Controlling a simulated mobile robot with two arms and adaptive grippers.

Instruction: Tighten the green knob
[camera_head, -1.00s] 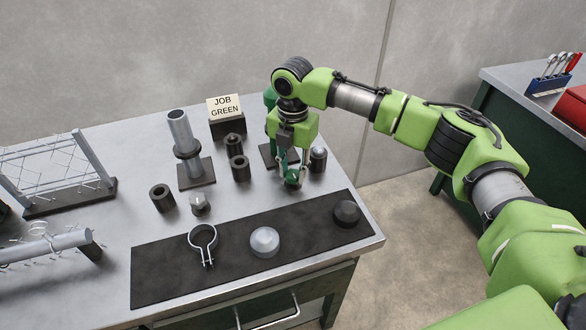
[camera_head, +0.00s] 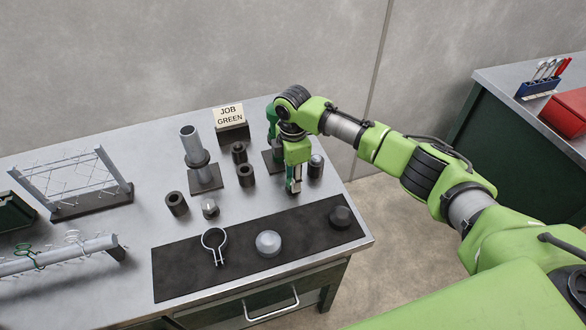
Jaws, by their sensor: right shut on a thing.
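My right gripper (camera_head: 294,188) points down near the table's right end, in front of a green post on a dark base (camera_head: 270,161). It is shut on a dark green thing between its fingers, which appears to be the green knob (camera_head: 290,185). The fingers hide most of the knob, so I cannot tell how tightly it sits. A sign reading "JOB GREEN" (camera_head: 229,115) stands at the back. My left gripper is not in view.
A dark cylinder with a grey top (camera_head: 315,167) stands close right of the gripper. A grey post (camera_head: 193,150), dark cylinders and a small grey knob (camera_head: 210,208) stand left. A black mat (camera_head: 180,273) in front holds a ring clamp (camera_head: 214,243) and two round caps.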

